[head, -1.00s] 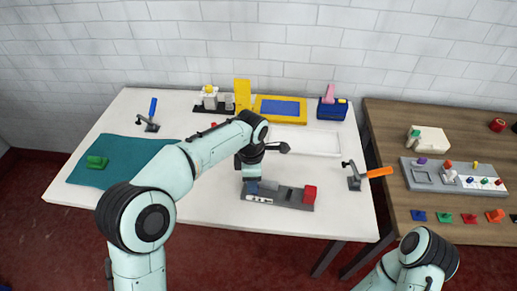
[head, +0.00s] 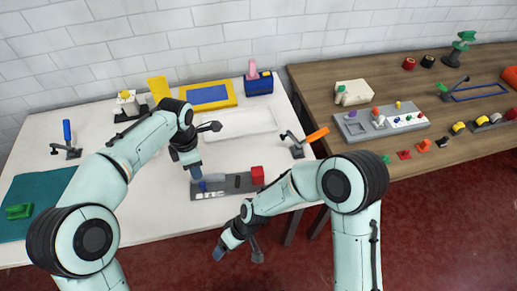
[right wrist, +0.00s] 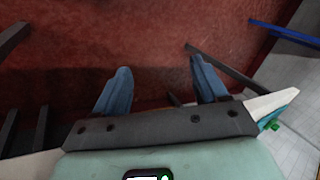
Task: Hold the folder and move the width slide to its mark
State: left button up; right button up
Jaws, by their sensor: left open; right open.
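The folder is a grey bar-like fixture (head: 233,188) near the front edge of the white table, with a red block (head: 257,175) on its right end and a white marked strip (head: 210,194) along its front left. My left gripper (head: 200,185) is open and points down at the folder's left part; its blue fingertips hide what is there, so I cannot tell the width slide apart or whether they touch. My right gripper (head: 219,253) is open and empty in front of the table edge; the right wrist view (right wrist: 158,85) shows its blue fingers apart over the red floor.
Toggle clamps with a blue handle (head: 67,132) and an orange handle (head: 316,134) stand on the white table (head: 130,210). A teal mat (head: 45,190) lies left, a white tray (head: 240,123) behind the folder. A wooden table (head: 350,80) with fixtures is at right.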

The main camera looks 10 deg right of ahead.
jog(key=a+r+n, duration=0.2)
jog(key=a+r, duration=0.2)
jog(key=r, duration=0.1)
notch_tip(320, 180, up, 16)
jog(key=n+t+h, duration=0.2)
jog(key=n+h, duration=0.3)
jog(key=n, duration=0.5)
send_over(259, 170)
notch_tip(259, 170, down, 13)
jog(key=shift+s+f, duration=0.1)
jog(key=c, duration=1)
pick_arm(q)
jog(key=shift+o, duration=0.6)
pick_arm(e)
grip_shut()
